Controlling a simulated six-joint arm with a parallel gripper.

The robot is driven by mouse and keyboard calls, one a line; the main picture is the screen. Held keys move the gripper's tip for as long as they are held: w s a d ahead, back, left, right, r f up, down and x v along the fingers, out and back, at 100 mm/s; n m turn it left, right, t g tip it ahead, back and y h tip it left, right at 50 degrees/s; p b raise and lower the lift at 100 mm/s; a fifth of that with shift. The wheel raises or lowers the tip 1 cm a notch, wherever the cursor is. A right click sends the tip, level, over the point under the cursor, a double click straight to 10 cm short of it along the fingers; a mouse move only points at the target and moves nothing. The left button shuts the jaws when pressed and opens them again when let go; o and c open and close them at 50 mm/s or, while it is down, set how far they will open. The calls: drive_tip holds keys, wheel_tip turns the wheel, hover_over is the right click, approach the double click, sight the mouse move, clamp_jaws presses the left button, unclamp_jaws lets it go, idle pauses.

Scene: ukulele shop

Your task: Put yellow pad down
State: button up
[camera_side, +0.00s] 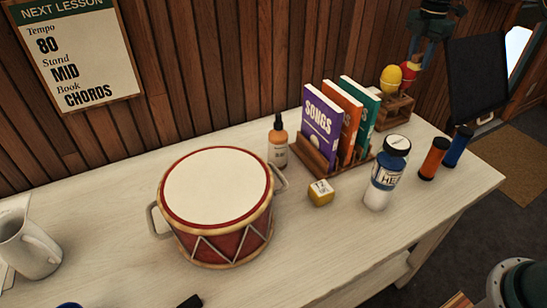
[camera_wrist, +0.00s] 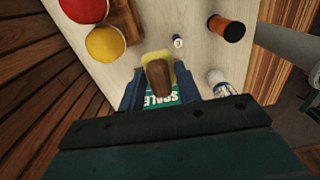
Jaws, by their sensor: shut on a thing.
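The yellow pad (camera_wrist: 175,70) shows in the wrist view with a brown block-like grip (camera_wrist: 158,76) on it, between the blue fingers of my gripper (camera_wrist: 160,92). My gripper is shut on it. In the side view my gripper (camera_side: 424,55) hangs at the upper right, above the far end of the table. There the held pad is small and hard to separate from the red and yellow balls below and beside it.
Red (camera_wrist: 82,10) and yellow (camera_wrist: 105,42) balls stand at a wooden holder (camera_side: 394,112). A drum (camera_side: 217,190) stands centrally. The front right tabletop is clear.

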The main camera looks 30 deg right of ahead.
drive_tip(key=a, duration=1.3)
hover_over(311, 234)
wheel_tip(311, 234, down, 4)
wheel_tip(311, 234, down, 17)
drive_tip(key=shift+f, duration=0.1)
drive_tip(key=shift+f, duration=2.15)
drive_tip(key=shift+f, duration=0.15)
